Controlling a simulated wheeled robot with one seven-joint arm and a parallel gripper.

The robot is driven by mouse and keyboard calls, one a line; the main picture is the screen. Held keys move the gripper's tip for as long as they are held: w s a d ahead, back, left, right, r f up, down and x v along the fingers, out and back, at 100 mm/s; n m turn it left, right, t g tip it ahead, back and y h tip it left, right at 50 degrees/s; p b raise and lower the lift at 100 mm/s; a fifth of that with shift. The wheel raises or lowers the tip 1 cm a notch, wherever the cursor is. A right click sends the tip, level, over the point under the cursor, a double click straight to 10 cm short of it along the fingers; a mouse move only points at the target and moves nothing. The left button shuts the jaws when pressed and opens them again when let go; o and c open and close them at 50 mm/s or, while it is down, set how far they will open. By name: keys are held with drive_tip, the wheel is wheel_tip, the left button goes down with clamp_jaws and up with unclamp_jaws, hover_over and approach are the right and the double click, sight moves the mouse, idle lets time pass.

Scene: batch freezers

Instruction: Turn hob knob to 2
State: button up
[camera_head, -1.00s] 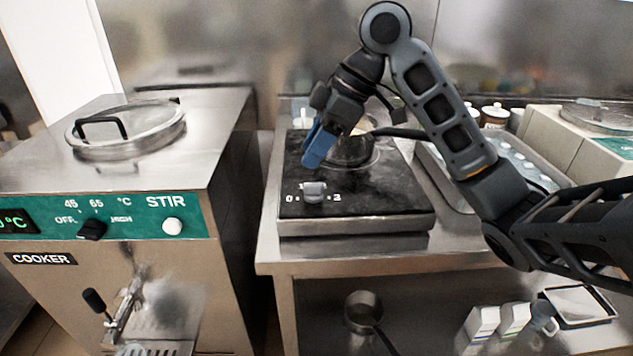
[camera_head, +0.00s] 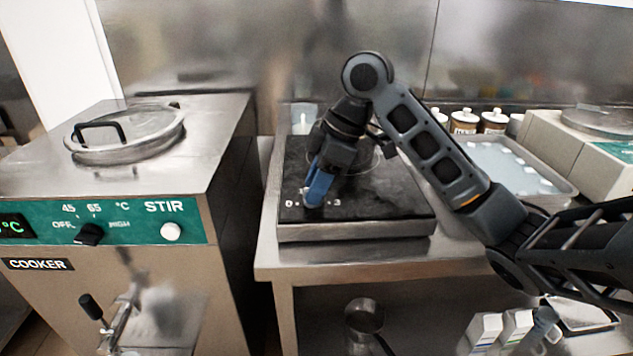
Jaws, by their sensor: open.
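The hob (camera_head: 395,205) is a flat black plate in a steel frame on the steel table. Its knob is at the front left, between the printed marks 0 and 3, and is almost wholly hidden behind my fingers. My gripper (camera_head: 316,192) is open, its blue fingers pointing down at the knob from above. I cannot tell whether the fingers touch the knob or stand on both sides of it. The knob's pointer and the mark 2 cannot be read.
The cooker (camera_head: 150,170) with its glass lid stands to the left, a narrow gap from the table. A metal tray (camera_head: 572,192) and several jars (camera_head: 464,122) are at the back right. A pan (camera_head: 364,316) and white cartons (camera_head: 484,330) are on the lower shelf.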

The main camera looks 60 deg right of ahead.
clamp_jaws()
idle(0.3)
